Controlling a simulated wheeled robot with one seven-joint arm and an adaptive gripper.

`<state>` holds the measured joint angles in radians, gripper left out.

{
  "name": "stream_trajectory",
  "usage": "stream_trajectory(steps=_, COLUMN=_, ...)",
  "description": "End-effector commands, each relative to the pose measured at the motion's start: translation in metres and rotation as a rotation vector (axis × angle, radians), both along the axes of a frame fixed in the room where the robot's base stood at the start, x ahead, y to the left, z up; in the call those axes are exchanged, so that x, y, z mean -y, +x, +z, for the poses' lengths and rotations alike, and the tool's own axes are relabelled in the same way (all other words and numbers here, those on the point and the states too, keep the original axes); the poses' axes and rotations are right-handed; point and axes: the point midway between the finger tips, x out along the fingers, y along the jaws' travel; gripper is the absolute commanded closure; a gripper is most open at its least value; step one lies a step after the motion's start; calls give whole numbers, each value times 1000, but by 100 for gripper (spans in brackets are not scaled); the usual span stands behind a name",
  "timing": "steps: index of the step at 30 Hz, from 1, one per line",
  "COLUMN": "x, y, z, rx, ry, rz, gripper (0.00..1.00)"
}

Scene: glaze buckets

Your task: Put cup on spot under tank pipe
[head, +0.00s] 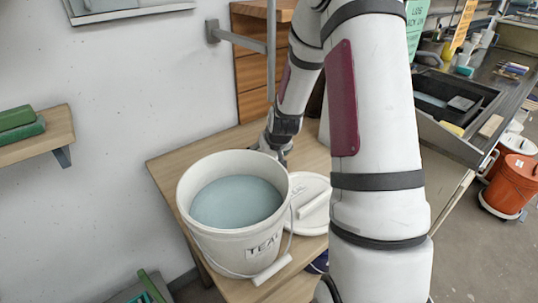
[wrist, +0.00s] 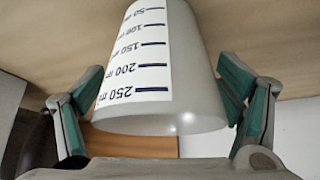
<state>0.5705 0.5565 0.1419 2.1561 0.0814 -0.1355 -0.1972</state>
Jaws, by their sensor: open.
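A translucent pale cup (wrist: 185,75) with a white scale marked 50 to 250 fills the middle of the wrist view. Its narrow end is at the top of the picture, against a wooden surface (wrist: 60,35); its wide end is nearest my gripper. My gripper (wrist: 160,66) is open, with one green-padded finger on each side of the cup. I cannot tell whether the fingers touch it. In the head view my gripper (head: 275,145) is mostly hidden behind the bucket, low at the wooden table, and the cup is hidden. No tank pipe or spot is recognisable.
A white bucket (head: 237,238) labelled TEAL, holding blue-green liquid, stands on the wooden table (head: 165,160). A white lid (head: 310,190) lies right of it. A wall shelf (head: 45,140) is at left. A cluttered bench (head: 480,100) and orange bucket (head: 510,188) are at right.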

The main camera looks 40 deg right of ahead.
Motion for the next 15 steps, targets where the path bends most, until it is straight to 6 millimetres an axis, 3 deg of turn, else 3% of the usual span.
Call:
stream_trajectory(steps=8, x=-2, y=-5, z=13, rx=2, ry=-1, rz=0, gripper=15)
stream_trajectory(steps=15, x=-10, y=-28, z=52, rx=4, ry=-3, rz=-1, gripper=15)
